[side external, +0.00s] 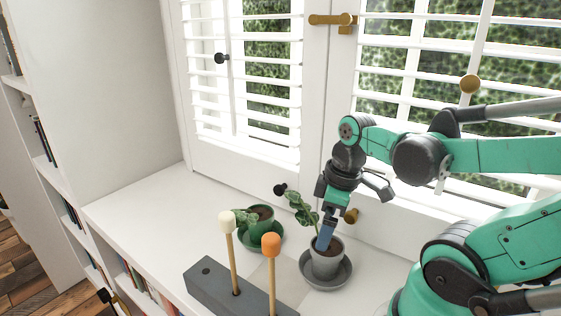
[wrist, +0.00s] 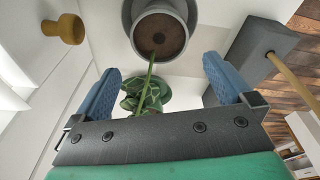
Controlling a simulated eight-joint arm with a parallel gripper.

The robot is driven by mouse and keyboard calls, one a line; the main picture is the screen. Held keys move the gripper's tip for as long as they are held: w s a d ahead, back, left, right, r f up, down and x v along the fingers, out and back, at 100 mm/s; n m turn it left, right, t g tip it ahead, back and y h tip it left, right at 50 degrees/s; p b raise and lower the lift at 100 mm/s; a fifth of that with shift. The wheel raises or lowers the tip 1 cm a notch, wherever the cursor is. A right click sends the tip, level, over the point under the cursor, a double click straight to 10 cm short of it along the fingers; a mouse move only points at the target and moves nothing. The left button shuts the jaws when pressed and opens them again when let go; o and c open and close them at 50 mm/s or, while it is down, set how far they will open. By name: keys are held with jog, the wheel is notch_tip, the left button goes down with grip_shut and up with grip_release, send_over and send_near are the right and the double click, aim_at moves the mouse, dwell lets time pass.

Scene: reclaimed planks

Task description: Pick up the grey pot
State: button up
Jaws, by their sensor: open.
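The grey pot (side external: 326,264) stands upright on a dark grey saucer (side external: 342,279) on the white sill, with soil and a leafy plant (side external: 301,209) in it. In the wrist view the grey pot (wrist: 184,10) is at the top centre, beyond my fingertips, with its stem running down between them. My gripper (side external: 325,238) is just above the pot in the side view, and its fingers overlap the pot's rim there. In the wrist view my gripper (wrist: 160,72) shows two blue fingers spread wide with no pot wall between them.
A green pot (side external: 262,217) on a green saucer stands behind and left of the grey pot. A dark grey block (side external: 212,277) holds upright sticks with a cream knob (side external: 227,221) and an orange knob (side external: 271,244). Shuttered windows (side external: 245,80) close off the back. The sill at left is clear.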

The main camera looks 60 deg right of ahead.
jog(key=w+a+r+m+t, duration=0.3)
jog(key=w+a+t, duration=0.2)
jog(key=w+a, duration=0.1)
jog(key=shift+w+a+r, duration=0.3)
jog(key=shift+w+a, duration=0.1)
jog(key=shift+w, duration=0.15)
